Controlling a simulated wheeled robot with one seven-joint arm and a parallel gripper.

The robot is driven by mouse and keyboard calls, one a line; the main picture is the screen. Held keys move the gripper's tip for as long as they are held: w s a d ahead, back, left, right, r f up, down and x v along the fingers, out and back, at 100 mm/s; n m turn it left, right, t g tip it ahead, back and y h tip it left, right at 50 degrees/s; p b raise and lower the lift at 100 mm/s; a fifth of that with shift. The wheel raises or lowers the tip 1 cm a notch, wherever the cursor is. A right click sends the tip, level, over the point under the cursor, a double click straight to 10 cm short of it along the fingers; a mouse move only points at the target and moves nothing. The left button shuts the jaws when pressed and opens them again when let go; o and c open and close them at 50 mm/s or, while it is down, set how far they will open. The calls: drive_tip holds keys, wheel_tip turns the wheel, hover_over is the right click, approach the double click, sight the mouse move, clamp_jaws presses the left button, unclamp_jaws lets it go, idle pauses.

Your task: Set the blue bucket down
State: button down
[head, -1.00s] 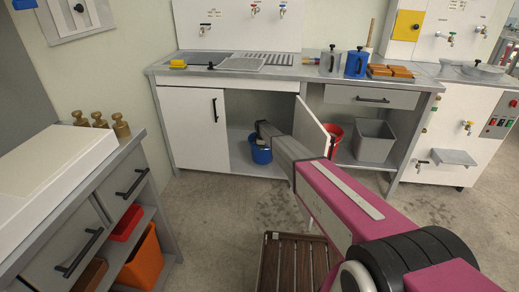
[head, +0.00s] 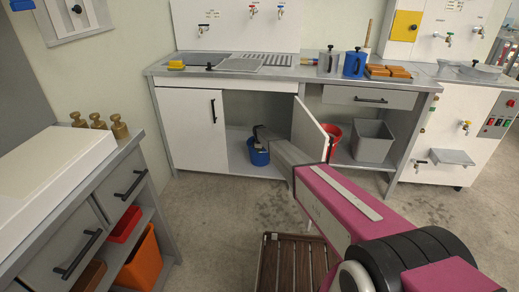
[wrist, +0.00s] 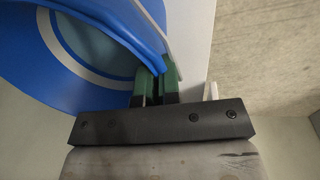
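The blue bucket (head: 259,157) is upright in the open bay of the lower cabinet, just above or on the bay's floor (head: 238,142); I cannot tell whether it touches. My gripper (head: 261,140) reaches in from the right and is at the bucket's upper edge. In the wrist view the green fingers (wrist: 158,82) are close together with the blue bucket's rim (wrist: 148,45) between them. The bucket's inside, with a pale ring, fills the upper left of that view. The fingertips are partly hidden by the rim.
An open white cabinet door (head: 309,128) stands just right of my arm. Beyond it are a red bucket (head: 333,138) and a grey bin (head: 372,141). A closed white door (head: 192,130) is left of the bay. A slatted brown stand (head: 292,262) is on the floor in front.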

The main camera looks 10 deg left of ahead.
drive_tip(key=shift+f, duration=0.35)
drive_tip(key=c, duration=1.3)
unclamp_jaws()
drive_tip(key=shift+f, duration=0.2)
drive_tip(key=shift+c, duration=0.2)
drive_tip(key=shift+r, duration=0.1)
wheel_tip(320, 180, up, 12)
drive_tip(key=s, duration=0.1)
drive_tip(key=shift+s, duration=0.25)
